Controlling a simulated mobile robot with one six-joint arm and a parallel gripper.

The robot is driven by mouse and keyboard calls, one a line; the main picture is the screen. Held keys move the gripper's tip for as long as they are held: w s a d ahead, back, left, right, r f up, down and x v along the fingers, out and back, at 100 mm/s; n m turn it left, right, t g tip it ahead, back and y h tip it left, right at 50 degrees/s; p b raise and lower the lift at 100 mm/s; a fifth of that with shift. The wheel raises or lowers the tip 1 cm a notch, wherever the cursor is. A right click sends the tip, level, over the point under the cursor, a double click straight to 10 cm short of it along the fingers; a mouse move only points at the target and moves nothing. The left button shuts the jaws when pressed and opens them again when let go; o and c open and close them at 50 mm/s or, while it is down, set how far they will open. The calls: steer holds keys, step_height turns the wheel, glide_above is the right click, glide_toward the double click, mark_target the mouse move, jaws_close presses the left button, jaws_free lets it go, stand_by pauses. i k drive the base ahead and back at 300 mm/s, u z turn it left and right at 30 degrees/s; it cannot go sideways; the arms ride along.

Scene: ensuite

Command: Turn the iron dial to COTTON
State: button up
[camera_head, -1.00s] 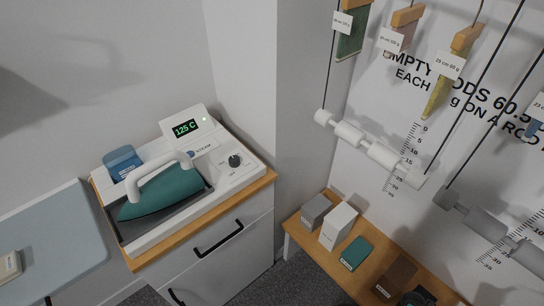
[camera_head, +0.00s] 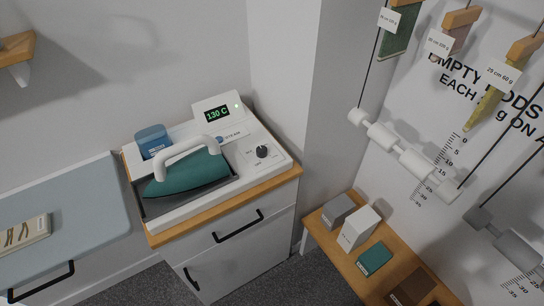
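The teal iron (camera_head: 188,172) with its white handle rests in a white station (camera_head: 222,187) on a wood-topped white cabinet. The black dial (camera_head: 262,151) is on the station's right side, with small print around it that I cannot read. The green display (camera_head: 217,114) behind it reads 130 C. My gripper is not in this view.
A blue container (camera_head: 152,141) stands at the station's back left. A pale blue board (camera_head: 62,222) with a folded cloth-like item (camera_head: 24,234) is at left. A wooden bench (camera_head: 325,236) with several boxes is at right. Rods and hanging samples are on the right wall.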

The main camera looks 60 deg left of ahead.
mark_target(261, 151)
steer(key=z, duration=0.05)
steer(key=k, duration=1)
steer(key=u, duration=2.6)
steer(key=i, duration=0.2)
steer(key=z, duration=0.3)
